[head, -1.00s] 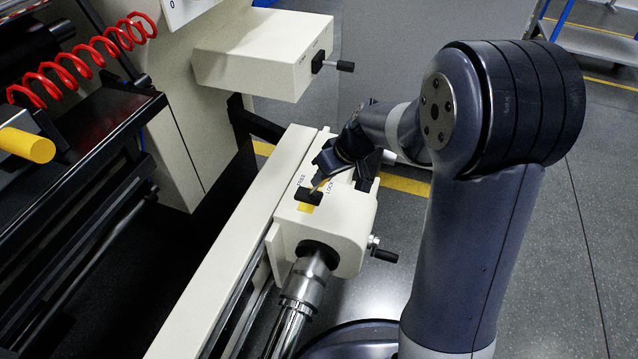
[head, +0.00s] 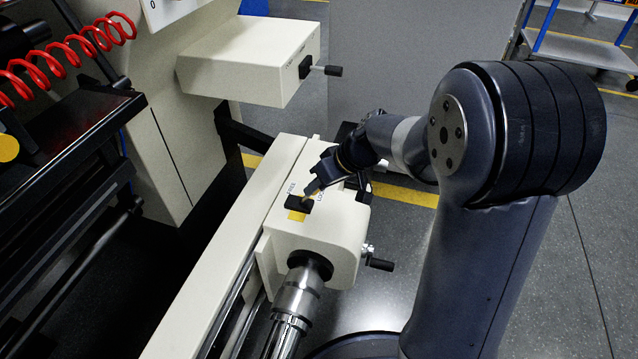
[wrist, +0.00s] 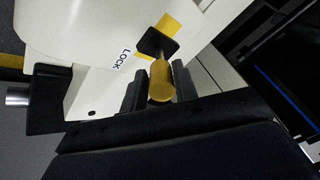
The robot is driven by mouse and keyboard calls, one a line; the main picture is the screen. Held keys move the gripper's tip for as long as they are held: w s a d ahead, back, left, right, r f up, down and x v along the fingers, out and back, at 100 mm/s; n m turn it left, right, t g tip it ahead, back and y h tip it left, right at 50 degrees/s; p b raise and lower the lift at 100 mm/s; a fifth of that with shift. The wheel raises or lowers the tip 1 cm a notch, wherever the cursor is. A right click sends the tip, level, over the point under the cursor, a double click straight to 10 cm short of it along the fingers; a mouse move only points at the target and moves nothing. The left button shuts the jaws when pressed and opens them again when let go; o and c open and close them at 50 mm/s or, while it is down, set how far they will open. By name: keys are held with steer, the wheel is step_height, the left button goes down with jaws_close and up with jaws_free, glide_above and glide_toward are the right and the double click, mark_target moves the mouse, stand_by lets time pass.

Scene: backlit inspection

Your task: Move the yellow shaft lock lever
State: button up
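The yellow shaft lock lever has a short cylindrical yellow knob (wrist: 161,80) on a thin metal stem. The stem rises from a black block (wrist: 157,43) over a yellow patch on the cream housing. A LOCK label sits beside it. In the wrist view my gripper (wrist: 160,88) has a finger on each side of the knob, close against it, and looks shut on it. In the head view my gripper (head: 316,184) reaches the black block (head: 298,203) from the upper right; it hides most of the knob and part of the labels.
The metal shaft (head: 297,296) comes out of the housing's near end. A small black-handled crank (head: 379,264) sticks out at its right side. A cream box (head: 250,62) with a black handle stands behind. A red coiled hose (head: 75,50) hangs at the upper left.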

steer(key=o, duration=0.3)
steer(key=shift+o, duration=0.2)
steer(key=p+v, duration=0.4)
steer(key=v, duration=0.6)
steer(key=shift+d+r, duration=0.25)
steer(key=shift+r, duration=0.05)
steer(key=shift+s+f, duration=0.1)
steer(key=b+x, duration=0.4)
steer(key=x, duration=0.7)
steer(key=shift+a+r+p, duration=0.15)
steer(key=shift+r+p, duration=0.2)
steer(key=shift+p, duration=0.2)
steer(key=shift+f+b, duration=0.2)
steer(key=shift+b, duration=0.1)
